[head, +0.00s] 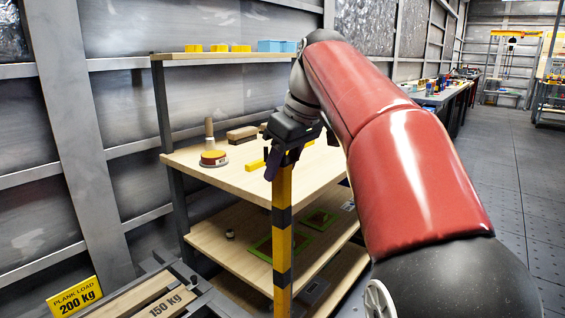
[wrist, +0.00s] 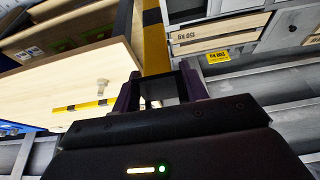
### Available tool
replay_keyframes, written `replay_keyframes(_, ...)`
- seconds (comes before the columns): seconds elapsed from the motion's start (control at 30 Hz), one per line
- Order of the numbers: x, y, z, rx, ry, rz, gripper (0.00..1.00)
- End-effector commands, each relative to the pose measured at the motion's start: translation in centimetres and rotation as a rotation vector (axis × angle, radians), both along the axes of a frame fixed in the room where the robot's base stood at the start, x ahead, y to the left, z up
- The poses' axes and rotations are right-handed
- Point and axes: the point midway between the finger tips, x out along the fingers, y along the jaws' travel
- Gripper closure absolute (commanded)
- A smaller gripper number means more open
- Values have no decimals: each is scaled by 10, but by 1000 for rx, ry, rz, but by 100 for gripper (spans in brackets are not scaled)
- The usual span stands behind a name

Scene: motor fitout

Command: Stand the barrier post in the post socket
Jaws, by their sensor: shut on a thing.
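The barrier post (head: 282,240) is a yellow square bar with black bands. It hangs upright in front of the wooden shelf unit in the head view, and its lower end runs out of the bottom of the picture. My gripper (head: 284,168) is shut on the top of the post. In the wrist view my gripper (wrist: 160,88) has its dark purple fingers on either side of the post (wrist: 155,45), which runs away from the camera. I cannot make out the post socket in either view.
Planks (head: 150,300) with a yellow load sign (head: 76,297) lie at lower left. Open floor (head: 520,190) lies at right.

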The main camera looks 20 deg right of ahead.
Motion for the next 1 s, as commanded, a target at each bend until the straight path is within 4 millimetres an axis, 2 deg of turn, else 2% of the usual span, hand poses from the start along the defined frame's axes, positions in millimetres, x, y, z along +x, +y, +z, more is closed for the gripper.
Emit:
replay_keyframes(0.27, 0, 0, -4, 0, -2, 0, 100)
replay_keyframes(1.0, 0, 0, -31, 1, -3, 1, 100)
